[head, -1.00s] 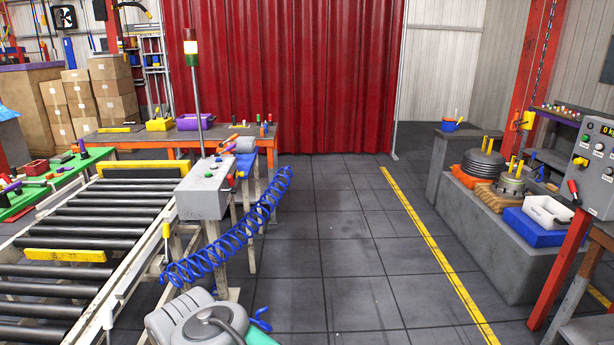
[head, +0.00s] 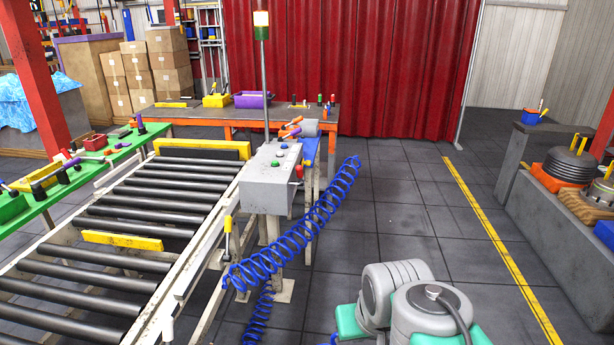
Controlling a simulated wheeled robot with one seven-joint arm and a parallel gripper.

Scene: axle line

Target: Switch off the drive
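A grey control box (head: 267,190) stands on a post at the right side of the roller conveyor (head: 150,205). Its sloped top carries small buttons, among them a green button (head: 275,162) and a blue one (head: 284,148). A red handle (head: 299,171) shows at the box's right side; its exact position is too small to tell. A signal light (head: 262,25) on a pole above the box has a bright pale top section and a green lower section. My gripper is out of view; only grey and teal links of my arm show at the bottom, apart from the box.
A coiled blue hose (head: 300,235) hangs to the right of the box. A yellow-handled lever (head: 227,235) is on the conveyor's near side. Clear tiled floor (head: 400,215) lies between the conveyor and a grey bench (head: 550,215) at right. A green table (head: 80,175) is at left.

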